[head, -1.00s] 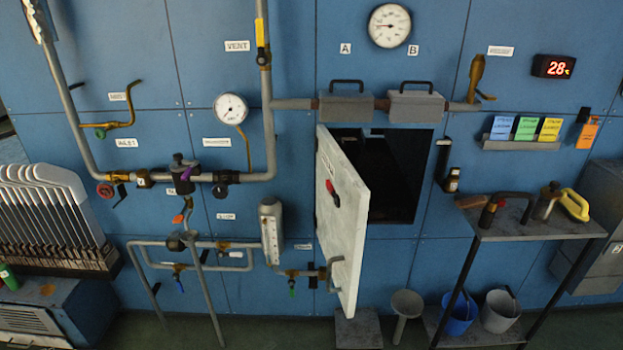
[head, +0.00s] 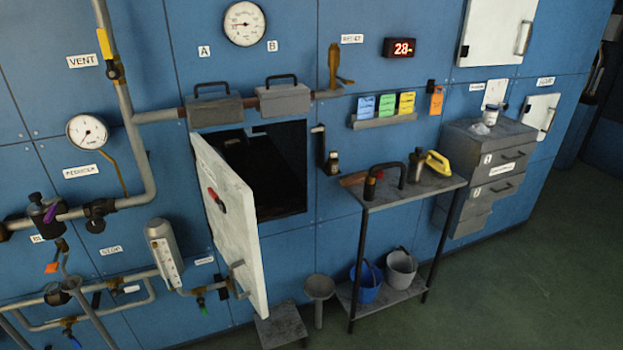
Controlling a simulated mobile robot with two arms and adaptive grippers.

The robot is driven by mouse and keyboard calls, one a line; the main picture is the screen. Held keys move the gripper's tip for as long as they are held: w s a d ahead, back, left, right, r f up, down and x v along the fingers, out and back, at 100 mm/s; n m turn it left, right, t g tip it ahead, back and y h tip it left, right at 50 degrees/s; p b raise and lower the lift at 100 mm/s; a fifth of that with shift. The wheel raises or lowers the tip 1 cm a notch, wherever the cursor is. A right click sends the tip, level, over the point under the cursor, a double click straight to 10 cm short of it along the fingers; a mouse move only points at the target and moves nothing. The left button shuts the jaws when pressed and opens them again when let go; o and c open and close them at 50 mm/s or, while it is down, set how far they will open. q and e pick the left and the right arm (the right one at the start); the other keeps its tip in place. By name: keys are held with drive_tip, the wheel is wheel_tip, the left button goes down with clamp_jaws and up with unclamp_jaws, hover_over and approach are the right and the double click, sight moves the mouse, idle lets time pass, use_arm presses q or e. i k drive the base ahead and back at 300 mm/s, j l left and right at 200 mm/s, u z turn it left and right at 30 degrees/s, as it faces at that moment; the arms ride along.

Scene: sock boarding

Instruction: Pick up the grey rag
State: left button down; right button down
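No grey rag can be made out for certain. A small pale grey, crumpled-looking patch (head: 480,129) lies on top of the grey drawer cabinet (head: 512,133) at the right, beside a small white container (head: 491,116). It is too small to tell whether it is the rag. Neither of my grippers is in view.
A white door (head: 228,215) stands open. The green floor (head: 520,290) at the right is clear.

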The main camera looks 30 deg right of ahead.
sight(481, 130)
drive_tip(key=z, duration=1.85)
